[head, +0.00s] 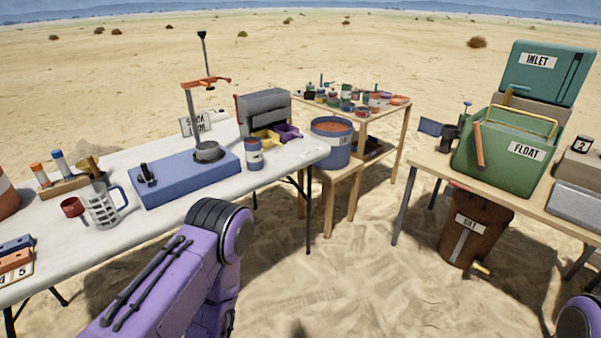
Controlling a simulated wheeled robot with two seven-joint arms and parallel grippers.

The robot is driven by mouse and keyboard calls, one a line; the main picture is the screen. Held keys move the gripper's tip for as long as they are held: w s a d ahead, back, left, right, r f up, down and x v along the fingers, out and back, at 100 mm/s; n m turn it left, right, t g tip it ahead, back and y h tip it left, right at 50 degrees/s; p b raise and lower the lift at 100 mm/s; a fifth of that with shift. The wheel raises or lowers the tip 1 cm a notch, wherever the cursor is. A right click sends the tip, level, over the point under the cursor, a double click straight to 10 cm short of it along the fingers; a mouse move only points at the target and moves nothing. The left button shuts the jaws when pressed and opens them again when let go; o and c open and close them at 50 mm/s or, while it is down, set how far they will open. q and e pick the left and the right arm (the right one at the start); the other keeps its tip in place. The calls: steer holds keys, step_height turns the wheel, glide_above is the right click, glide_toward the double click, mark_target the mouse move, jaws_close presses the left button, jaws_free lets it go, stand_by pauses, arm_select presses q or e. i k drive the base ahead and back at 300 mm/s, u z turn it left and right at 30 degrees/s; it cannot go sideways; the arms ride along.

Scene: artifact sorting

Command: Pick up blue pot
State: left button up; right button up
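A large blue pot (331,150) with a pale label and orange-brown contents stands upright on a low wooden stand, just past the right end of the white table. A smaller blue container (254,160) with a light label and orange top stands on the white table near its front edge. I cannot tell which of the two is the task's blue pot. My purple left arm is in the lower left, but its gripper is out of view. Only a piece of my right arm shows at the bottom right corner. Neither gripper is seen near either pot.
The white table (225,187) carries a blue base with a stand (186,178), a glass jug (102,208) and a grey box (265,112). A wooden table (384,118) holds several small pots. A green FLOAT tank (500,160) stands right, above a brown bin (474,230). Open sand lies between.

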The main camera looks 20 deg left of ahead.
mark_target(253, 148)
steer(key=u, duration=1.2)
steer(key=i, duration=0.9)
steer(key=u, duration=0.25)
